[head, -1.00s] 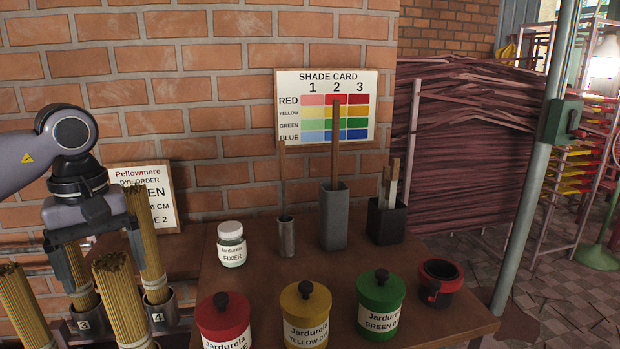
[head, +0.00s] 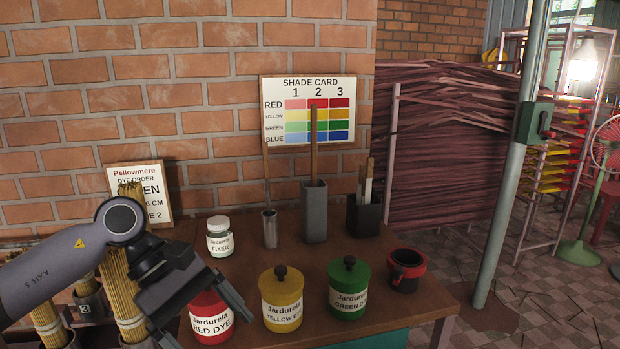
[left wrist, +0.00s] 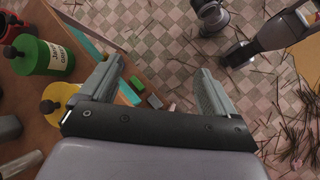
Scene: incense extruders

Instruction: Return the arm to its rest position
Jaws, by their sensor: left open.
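My left gripper (head: 205,322) hangs at the lower left in the head view, its jaws angled down and right near the table's front edge. In the left wrist view my left gripper (left wrist: 160,70) shows two parted fingers with nothing between them. The red dye jar (head: 211,318) stands just beside it and is partly hidden by a finger. Bundles of incense sticks (head: 122,290) stand in numbered holders (head: 88,306) behind my left arm, partly covered by it. My right gripper is not seen in the head view.
The table (head: 395,300) carries a yellow dye jar (head: 282,300), a green dye jar (head: 349,288), a fixer jar (head: 220,237), a black-and-red cup (head: 406,270) and upright stick holders (head: 314,212). A metal post (head: 508,190) stands right. Checkered floor (left wrist: 160,30) lies below the fingers.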

